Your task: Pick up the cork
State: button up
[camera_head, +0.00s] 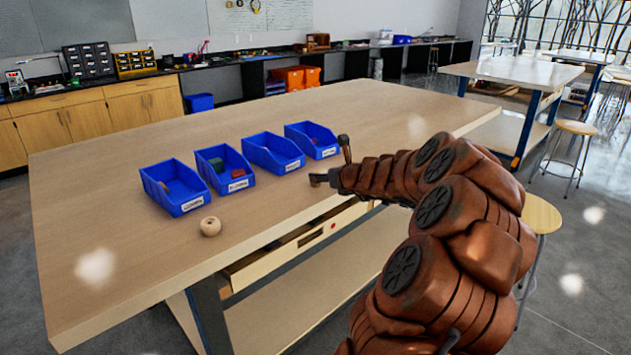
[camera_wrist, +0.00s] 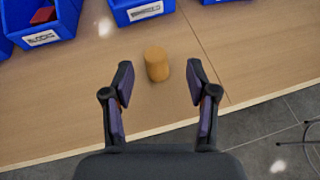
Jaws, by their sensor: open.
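The cork (camera_wrist: 156,64) is a small tan cylinder on the wooden table, shown in the wrist view near the table's front edge. My gripper (camera_wrist: 160,76) is open, with one dark finger to each side of the cork in the picture and a gap on both sides. The cork lies around the level of the fingertips; I cannot tell their height above the table.
Several blue bins stand in a row on the table (camera_head: 390,115), including the rightmost bin (camera_head: 318,152) near my gripper. A pale round object with a hole (camera_head: 210,226) lies at the front left. A drawer (camera_head: 300,240) under the tabletop is partly open. The table's far right is clear.

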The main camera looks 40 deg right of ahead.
jog(key=shift+a+x, duration=0.1)
jog(key=shift+x, duration=1)
jog(key=shift+a+x, duration=0.15)
jog(key=shift+x, duration=1)
jog(key=shift+r, duration=0.15)
jog(key=c, duration=0.8)
